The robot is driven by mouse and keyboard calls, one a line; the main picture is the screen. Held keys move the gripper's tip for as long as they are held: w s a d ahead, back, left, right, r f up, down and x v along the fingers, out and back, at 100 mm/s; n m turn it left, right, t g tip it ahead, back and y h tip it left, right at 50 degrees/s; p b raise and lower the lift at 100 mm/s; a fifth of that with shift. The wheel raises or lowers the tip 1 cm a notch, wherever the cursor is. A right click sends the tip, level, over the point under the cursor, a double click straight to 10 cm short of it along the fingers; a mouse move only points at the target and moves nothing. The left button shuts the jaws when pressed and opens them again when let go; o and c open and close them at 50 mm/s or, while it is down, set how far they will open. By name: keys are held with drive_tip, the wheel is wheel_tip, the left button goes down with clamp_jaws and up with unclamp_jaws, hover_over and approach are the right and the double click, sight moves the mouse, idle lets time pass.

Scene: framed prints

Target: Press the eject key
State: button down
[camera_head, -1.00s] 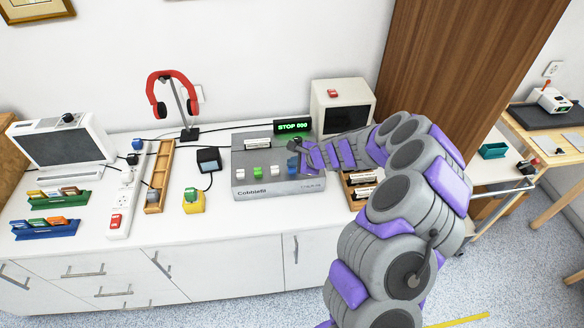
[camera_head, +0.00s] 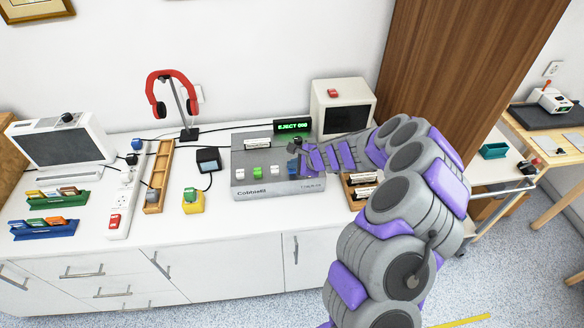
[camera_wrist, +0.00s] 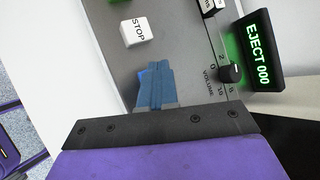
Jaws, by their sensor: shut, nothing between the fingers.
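The grey cassette deck (camera_head: 250,187) stands on the white counter with a row of keys on its top. The blue key (camera_head: 292,165) is at the right end of the row, beside the white STOP key (camera_wrist: 137,32). My gripper (camera_head: 303,158) is shut and empty, with its tip down at the blue key. In the wrist view its blue-grey fingers (camera_wrist: 157,86) cover most of that key, so its label and the exact contact are hidden. The green display (camera_head: 293,126) reads EJECT, and this also shows in the wrist view (camera_wrist: 258,52).
A volume knob (camera_wrist: 233,73) sits close to the fingers. A small cream monitor (camera_head: 340,107) stands behind on the right. A wooden rack with cassettes (camera_head: 362,187) lies right of the deck, below my arm. A yellow block with a green key (camera_head: 192,201) stands left.

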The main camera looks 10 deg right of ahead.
sight(294, 171)
idle(0.6)
drive_tip(key=shift+r+p, duration=1.05)
drive_tip(key=shift+r, duration=0.1)
wheel_tip(294, 171, up, 5)
drive_tip(key=p, duration=0.4)
idle(0.4)
